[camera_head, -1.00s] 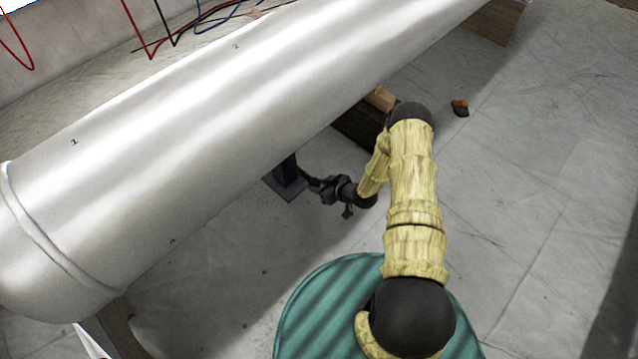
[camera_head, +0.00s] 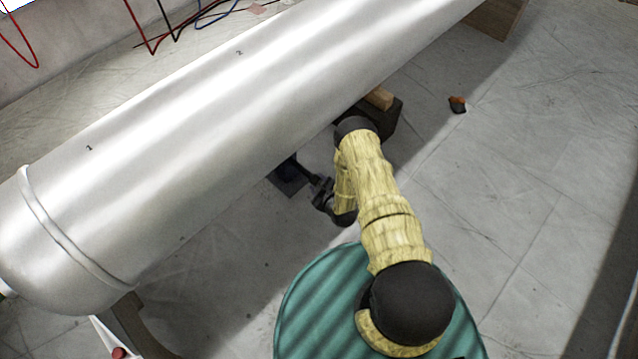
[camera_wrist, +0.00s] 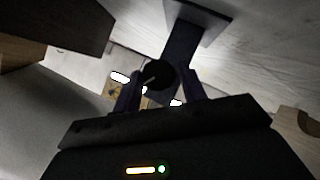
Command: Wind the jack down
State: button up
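The jack (camera_head: 288,176) is a dark blue post on a flat base plate, standing on the floor under a big silver cylinder (camera_head: 215,110). Its top is hidden by the cylinder. A dark crank arm (camera_head: 307,173) runs from it towards my gripper (camera_head: 322,193). In the wrist view, the jack's post (camera_wrist: 184,42) and base plate (camera_wrist: 207,14) show beyond the fingers. A round black crank handle (camera_wrist: 158,75) sits end-on between the two fingers of my gripper (camera_wrist: 163,84), which look closed around it. The exact contact is dark and hard to see.
A dark block with a wooden piece (camera_head: 380,97) stands under the cylinder, close to my forearm. A wooden support (camera_head: 135,325) is at the lower left. A small orange and black object (camera_head: 457,104) lies on the floor. The floor at the right is clear.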

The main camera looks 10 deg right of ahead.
jog(key=shift+o, duration=1.1)
jog(key=shift+w+d+r+m+g+y, duration=0.15)
jog(key=shift+m+g+y, duration=0.15)
jog(key=shift+m, duration=0.1)
jog(key=m+g+y+b, duration=0.1)
jog(key=m+g+y, duration=0.1)
jog(key=shift+w+d+f+m+b, duration=0.15)
jog(key=shift+d+f+m+b, duration=0.05)
jog(key=shift+m+b, duration=0.15)
jog(key=m+g+y+b, duration=0.1)
jog(key=m+y+b, duration=0.1)
jog(key=b, duration=0.1)
jog(key=shift+d+b, duration=0.1)
jog(key=shift+b, duration=0.2)
jog(key=m+g+y+b, duration=0.1)
jog(key=y+b, duration=0.1)
jog(key=b, duration=0.2)
jog(key=shift+w+m, duration=0.15)
jog(key=shift+m, duration=0.1)
jog(key=shift+r+m+g+y+b, duration=0.1)
jog(key=shift+m+g+y+b, duration=0.2)
jog(key=shift+r, duration=0.1)
